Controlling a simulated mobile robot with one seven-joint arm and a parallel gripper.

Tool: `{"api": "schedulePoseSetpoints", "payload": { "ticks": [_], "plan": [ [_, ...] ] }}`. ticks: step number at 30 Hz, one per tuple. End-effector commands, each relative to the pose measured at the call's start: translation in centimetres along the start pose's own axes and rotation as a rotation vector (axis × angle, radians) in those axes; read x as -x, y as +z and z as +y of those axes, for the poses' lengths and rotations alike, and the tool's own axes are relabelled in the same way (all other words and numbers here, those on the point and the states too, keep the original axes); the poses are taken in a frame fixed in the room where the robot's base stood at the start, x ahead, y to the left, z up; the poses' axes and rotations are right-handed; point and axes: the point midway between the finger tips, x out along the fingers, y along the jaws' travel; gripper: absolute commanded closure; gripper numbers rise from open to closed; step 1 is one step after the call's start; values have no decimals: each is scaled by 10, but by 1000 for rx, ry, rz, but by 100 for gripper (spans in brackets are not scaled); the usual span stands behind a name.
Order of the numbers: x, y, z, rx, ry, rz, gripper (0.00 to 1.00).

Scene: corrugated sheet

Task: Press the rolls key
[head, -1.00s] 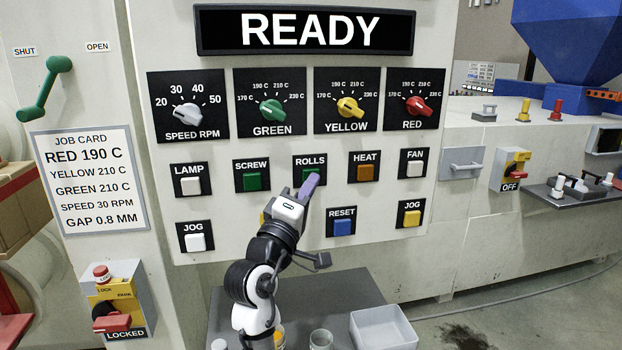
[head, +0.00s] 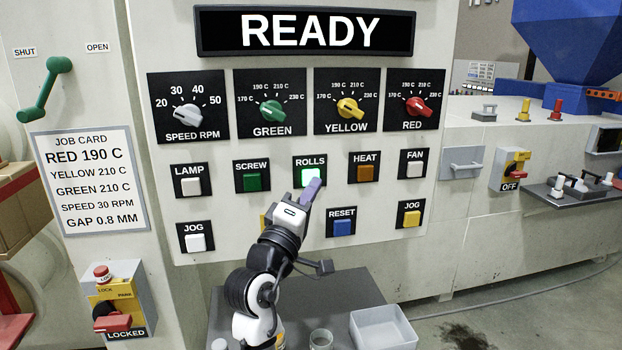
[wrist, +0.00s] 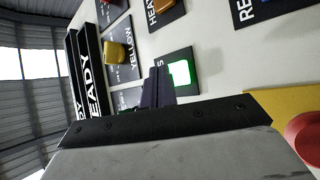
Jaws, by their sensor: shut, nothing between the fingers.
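The ROLLS key (head: 309,176) is on the control panel below the GREEN and YELLOW dials. It is lit bright green, and it also shows lit in the wrist view (wrist: 180,73). My gripper (head: 313,186) is shut and empty, its purple fingertips at the lower edge of the key in the head view. In the wrist view the fingers (wrist: 157,86) lie beside the lit key; whether they touch it I cannot tell. The display (head: 306,30) reads READY.
The SCREW key (head: 252,182), HEAT key (head: 365,174) and RESET key (head: 342,228) surround the ROLLS key. A key below ROLLS is mostly hidden by my arm. A grey shelf with a white tray (head: 383,328) and a glass (head: 321,340) stands below.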

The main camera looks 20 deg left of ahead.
Motion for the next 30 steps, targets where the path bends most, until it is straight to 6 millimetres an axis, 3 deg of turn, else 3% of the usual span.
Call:
{"api": "schedulePoseSetpoints", "payload": {
  "ticks": [16, 30],
  "plan": [
    [36, 26, 27, 0, 1, 1, 100],
    [39, 29, 29, 0, 0, 0, 100]
  ]
}}
